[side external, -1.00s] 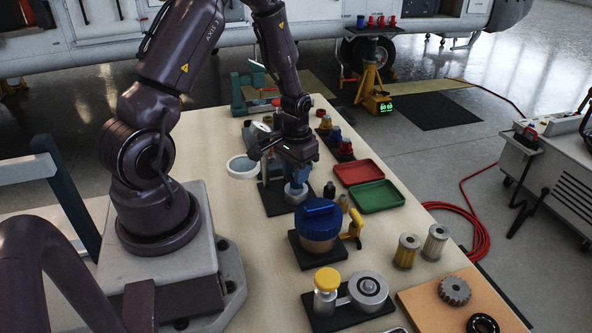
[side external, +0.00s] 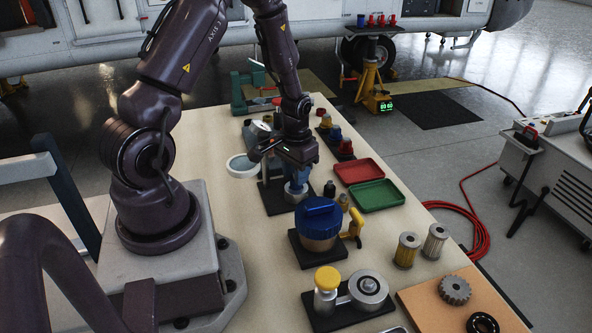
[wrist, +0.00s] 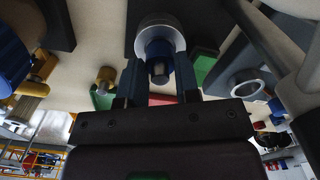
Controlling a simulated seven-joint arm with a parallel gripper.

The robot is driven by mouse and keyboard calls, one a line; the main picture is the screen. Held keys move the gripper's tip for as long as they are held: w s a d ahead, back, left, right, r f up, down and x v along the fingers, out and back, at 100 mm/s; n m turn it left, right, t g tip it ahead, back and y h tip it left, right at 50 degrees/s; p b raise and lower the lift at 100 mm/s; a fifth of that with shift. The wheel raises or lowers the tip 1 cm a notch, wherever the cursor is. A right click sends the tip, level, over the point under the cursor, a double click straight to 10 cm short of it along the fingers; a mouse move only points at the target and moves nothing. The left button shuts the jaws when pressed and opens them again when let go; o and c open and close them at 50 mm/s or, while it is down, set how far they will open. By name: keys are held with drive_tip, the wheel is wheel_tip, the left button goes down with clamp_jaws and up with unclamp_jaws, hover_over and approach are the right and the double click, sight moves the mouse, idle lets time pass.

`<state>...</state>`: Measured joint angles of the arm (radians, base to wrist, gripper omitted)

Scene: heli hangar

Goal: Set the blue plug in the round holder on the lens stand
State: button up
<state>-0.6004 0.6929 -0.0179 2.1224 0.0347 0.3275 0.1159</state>
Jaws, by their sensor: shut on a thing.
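My gripper (side external: 297,183) points down over the lens stand, its blue fingers closed on the blue plug. In the wrist view the blue plug (wrist: 158,62) sits between the fingertips, in line with the pale metal ring of the round holder (wrist: 160,24). The holder (side external: 292,198) stands on the dark base of the lens stand (side external: 273,204). The fingers largely hide the plug in the side view, so how far it is in the holder cannot be told.
A blue-lidded pot (side external: 319,222) stands close in front of the stand. Red (side external: 358,173) and green (side external: 377,196) trays lie further right. Some bare tabletop shows between them.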

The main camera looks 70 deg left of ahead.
drive_tip(key=shift+f, duration=0.6)
drive_tip(key=o, duration=1)
drive_tip(key=shift+c, duration=0.2)
drive_tip(key=shift+r, duration=3.5)
drive_tip(key=s+d+r+m+t, duration=0.2)
drive_tip(key=s+d+r, duration=0.2)
drive_tip(key=d+r, duration=0.5)
drive_tip(key=s+d+r+m+t, duration=0.3)
drive_tip(key=d+r, duration=0.6)
drive_tip(key=r, duration=0.5)
drive_tip(key=shift+s+d+r+t, duration=0.25)
drive_tip(key=shift+s+r+t, duration=0.05)
drive_tip(key=shift+s, duration=0.35)
